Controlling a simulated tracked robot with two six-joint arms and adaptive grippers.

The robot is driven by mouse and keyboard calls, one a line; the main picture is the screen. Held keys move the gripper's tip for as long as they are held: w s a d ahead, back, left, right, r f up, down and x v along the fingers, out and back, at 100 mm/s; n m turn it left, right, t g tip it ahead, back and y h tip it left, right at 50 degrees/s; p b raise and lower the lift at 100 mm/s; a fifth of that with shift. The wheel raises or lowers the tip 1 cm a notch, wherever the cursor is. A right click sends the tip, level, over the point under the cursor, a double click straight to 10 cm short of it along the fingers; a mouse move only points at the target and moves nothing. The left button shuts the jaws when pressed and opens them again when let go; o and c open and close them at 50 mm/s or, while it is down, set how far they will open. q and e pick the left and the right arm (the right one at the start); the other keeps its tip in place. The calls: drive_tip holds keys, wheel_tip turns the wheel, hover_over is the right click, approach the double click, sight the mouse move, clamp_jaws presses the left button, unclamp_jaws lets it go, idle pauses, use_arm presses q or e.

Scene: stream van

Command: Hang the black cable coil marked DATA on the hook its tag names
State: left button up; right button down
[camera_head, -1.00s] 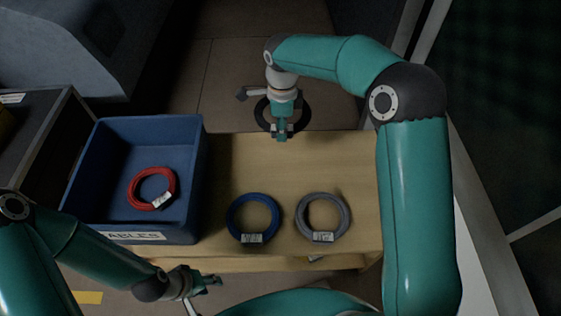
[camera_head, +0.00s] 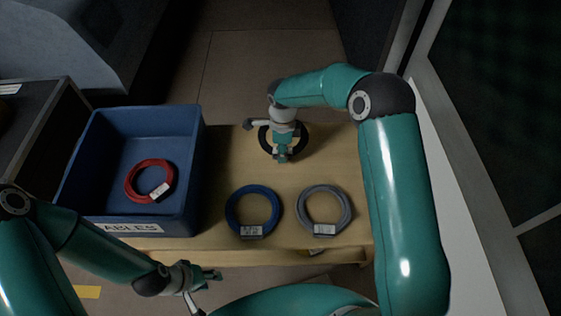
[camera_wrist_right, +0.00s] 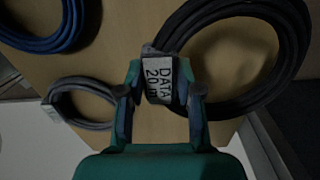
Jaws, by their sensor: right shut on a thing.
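The black cable coil (camera_head: 300,146) shows at the back of the wooden table, under my right gripper. In the right wrist view the black coil (camera_wrist_right: 288,75) carries a white tag (camera_wrist_right: 158,80) that reads "DATA" and "20 m". My right gripper (camera_head: 282,158) is shut on the coil at its tag; its fingers also show in the right wrist view (camera_wrist_right: 160,105). I cannot tell from these views whether the coil touches the table. My left gripper (camera_head: 212,275) is in front of the table's near edge; its fingers are too small to read. No hook is in view.
A blue bin (camera_head: 185,222) labelled with cables stands at left with a red coil (camera_head: 130,185) inside. A blue coil (camera_head: 229,210) and a grey coil (camera_head: 349,210) lie on the wooden table (camera_head: 225,160). A wall or door frame is at right.

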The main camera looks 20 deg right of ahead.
sight(282, 166)
drive_tip(key=shift+f+b, duration=0.55)
drive_tip(key=shift+f, duration=2)
drive_tip(key=shift+f, duration=0.1)
drive_tip(key=shift+f+b, duration=0.1)
drive_tip(key=shift+b, duration=0.2)
drive_tip(key=c, duration=0.8)
unclamp_jaws()
drive_tip(key=shift+o, duration=0.2)
